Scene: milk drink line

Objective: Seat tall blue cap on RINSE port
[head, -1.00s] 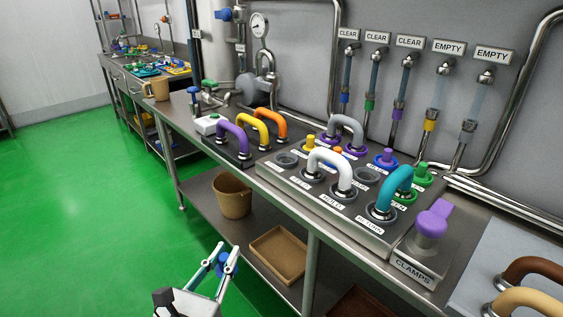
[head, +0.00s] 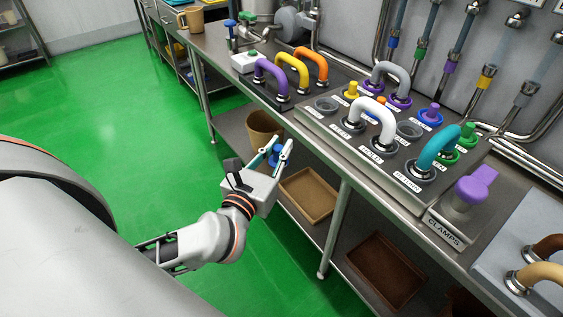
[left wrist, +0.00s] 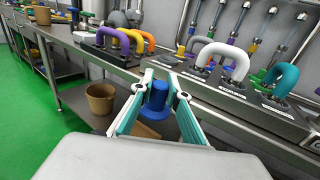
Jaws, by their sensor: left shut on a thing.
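The tall blue cap (head: 275,153) has a wide round base and a narrow stem. My left gripper (head: 279,147) is shut on it and holds it in the air in front of the bench. In the left wrist view the cap (left wrist: 157,98) is upright between the fingers, base down. The port panel (head: 333,141) lies on the bench to the right of the gripper. It has two bare dark ring ports, one at the left end (head: 325,104) and one near the middle (head: 409,130). I cannot read which label says RINSE. My right gripper is not in view.
A white bent pipe (head: 371,107), a teal one (head: 438,148) and a grey one (head: 390,68) arch over the panel. Several coloured caps stand behind. The purple clamp piece (head: 474,186) is at the right. A bin (head: 264,128) and trays are on the lower shelf.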

